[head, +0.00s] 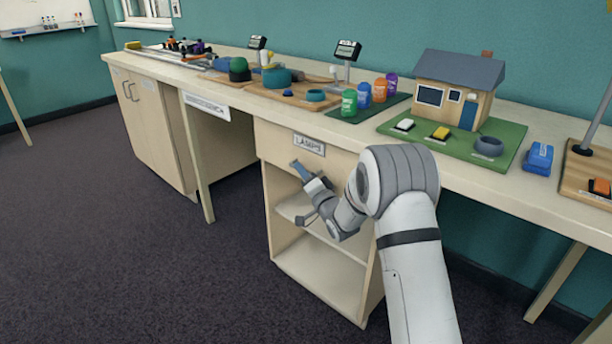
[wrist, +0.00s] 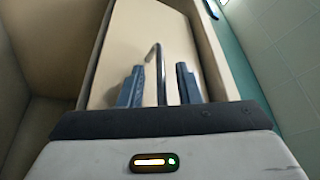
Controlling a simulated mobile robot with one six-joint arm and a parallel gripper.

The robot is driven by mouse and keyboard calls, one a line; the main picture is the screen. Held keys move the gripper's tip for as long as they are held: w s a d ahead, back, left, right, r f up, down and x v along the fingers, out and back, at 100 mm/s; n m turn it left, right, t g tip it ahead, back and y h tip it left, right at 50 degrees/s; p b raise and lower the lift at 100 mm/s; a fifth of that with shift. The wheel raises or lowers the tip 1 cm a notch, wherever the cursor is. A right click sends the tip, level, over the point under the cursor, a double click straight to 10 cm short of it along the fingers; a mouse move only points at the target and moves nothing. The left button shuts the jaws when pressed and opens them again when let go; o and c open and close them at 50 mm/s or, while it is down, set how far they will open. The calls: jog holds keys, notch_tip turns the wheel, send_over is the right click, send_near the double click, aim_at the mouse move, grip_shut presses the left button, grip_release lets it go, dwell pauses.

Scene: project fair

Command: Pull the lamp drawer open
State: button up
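The lamp drawer (head: 275,143) is in the pale wooden cabinet under the long bench, with a "LAMPS" label (head: 309,144) on its front. The drawer looks flush with the cabinet. My gripper (head: 302,170) is just in front of the drawer's lower part, below the label. In the wrist view, my gripper (wrist: 160,86) has its two blue fingers apart. The dark metal drawer handle (wrist: 158,72) stands between them, with gaps visible on both sides. The handle is hidden behind my gripper in the head view.
Open shelves (head: 318,268) lie below the drawer. The bench top (head: 345,136) above carries a model house (head: 455,88) on a green board, several coloured canisters and a blue box (head: 538,157). A closed cupboard (head: 150,125) stands at left. The dark carpet (head: 150,270) in front is clear.

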grip_shut()
dwell(0.5)
